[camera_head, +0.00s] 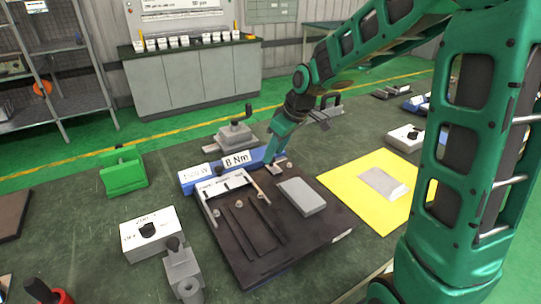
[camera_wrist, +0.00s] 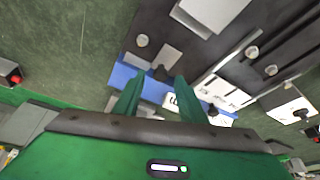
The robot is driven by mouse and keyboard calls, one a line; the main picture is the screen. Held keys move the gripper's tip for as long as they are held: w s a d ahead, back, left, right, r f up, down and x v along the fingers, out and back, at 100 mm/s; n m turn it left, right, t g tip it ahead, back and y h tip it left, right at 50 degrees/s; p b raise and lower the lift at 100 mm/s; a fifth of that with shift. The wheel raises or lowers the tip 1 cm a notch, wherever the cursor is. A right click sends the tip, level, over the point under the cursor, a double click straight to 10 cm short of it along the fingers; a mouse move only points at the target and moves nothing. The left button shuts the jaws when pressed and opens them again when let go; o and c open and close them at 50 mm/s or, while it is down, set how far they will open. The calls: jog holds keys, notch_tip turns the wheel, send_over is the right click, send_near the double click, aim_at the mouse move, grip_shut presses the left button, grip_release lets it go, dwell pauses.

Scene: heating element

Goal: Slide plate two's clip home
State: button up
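My gripper (camera_head: 274,160) is over the far edge of a dark slotted board (camera_head: 250,258), by the blue block (camera_head: 190,184) with white labels. In the wrist view its two green fingers (camera_wrist: 158,92) are apart, with nothing clearly held between them. A small dark piece (camera_wrist: 161,73), possibly a clip, shows just beyond the fingertips, beside a small grey plate (camera_wrist: 167,54) and a round grey knob (camera_wrist: 142,40). Whether the fingers touch it I cannot tell. A larger grey plate (camera_head: 302,196) lies on the board. I cannot read which plate is number two.
A yellow mat (camera_head: 338,190) with another grey plate (camera_head: 384,182) lies right of the board. A white box with a black knob (camera_head: 150,236), a grey clamp (camera_head: 183,275) and a green holder (camera_head: 123,171) stand left. A grey vise-like fixture (camera_head: 234,135) stands behind the blue block.

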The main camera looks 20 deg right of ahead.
aim_at(277, 174)
jog(key=shift+x, duration=0.9)
grip_shut()
jog(key=shift+s+d, duration=0.2)
jog(key=shift+s, duration=0.7)
jog(key=shift+s+d, duration=0.15)
jog(key=shift+s, duration=0.7)
jog(key=shift+s+d, duration=0.2)
jog(key=shift+s, duration=0.7)
grip_release()
jog(key=shift+s+r, duration=0.1)
jog(key=shift+s, duration=0.05)
